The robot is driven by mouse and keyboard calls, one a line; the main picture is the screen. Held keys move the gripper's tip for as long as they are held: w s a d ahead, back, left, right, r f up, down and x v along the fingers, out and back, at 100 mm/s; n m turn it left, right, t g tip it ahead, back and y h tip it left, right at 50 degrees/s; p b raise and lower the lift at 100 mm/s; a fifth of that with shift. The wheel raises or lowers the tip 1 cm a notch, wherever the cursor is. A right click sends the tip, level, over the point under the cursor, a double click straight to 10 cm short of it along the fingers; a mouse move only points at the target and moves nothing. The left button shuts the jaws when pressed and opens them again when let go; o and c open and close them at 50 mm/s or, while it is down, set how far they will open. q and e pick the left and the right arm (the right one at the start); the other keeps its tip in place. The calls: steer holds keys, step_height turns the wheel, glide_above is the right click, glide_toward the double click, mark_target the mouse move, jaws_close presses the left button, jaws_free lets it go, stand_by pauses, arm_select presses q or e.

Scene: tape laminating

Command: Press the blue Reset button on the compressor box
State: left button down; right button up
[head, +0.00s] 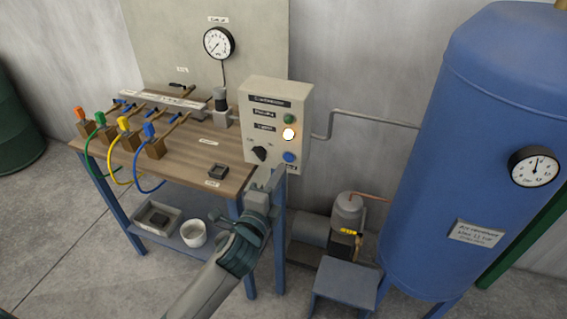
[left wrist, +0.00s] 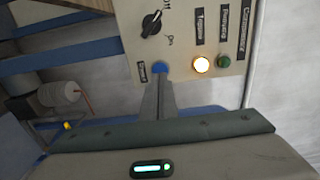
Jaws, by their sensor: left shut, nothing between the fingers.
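The compressor box (head: 277,100) is a beige panel on the wall side of the bench. Its round blue Reset button (head: 289,157) sits at the lower right of the panel, and it also shows in the left wrist view (left wrist: 160,68). My left gripper (head: 279,171) is shut and empty, its fingertips just below the blue button. In the left wrist view the shut fingers (left wrist: 164,84) point at the button and cover its lower edge. I cannot tell whether they touch it. My right gripper is not in view.
Above the button are a lit lamp (head: 289,134) and a dark green lamp (head: 289,118); a black knob (head: 259,153) is at left. The wooden bench (head: 190,165) holds colored valves with hoses. A blue tank (head: 440,150) stands at right, a small compressor (head: 346,215) below.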

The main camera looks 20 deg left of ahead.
mark_target(288, 158)
arm_select(q)
steer(key=shift+w+p, duration=0.4)
steer(key=shift+w, duration=1.35)
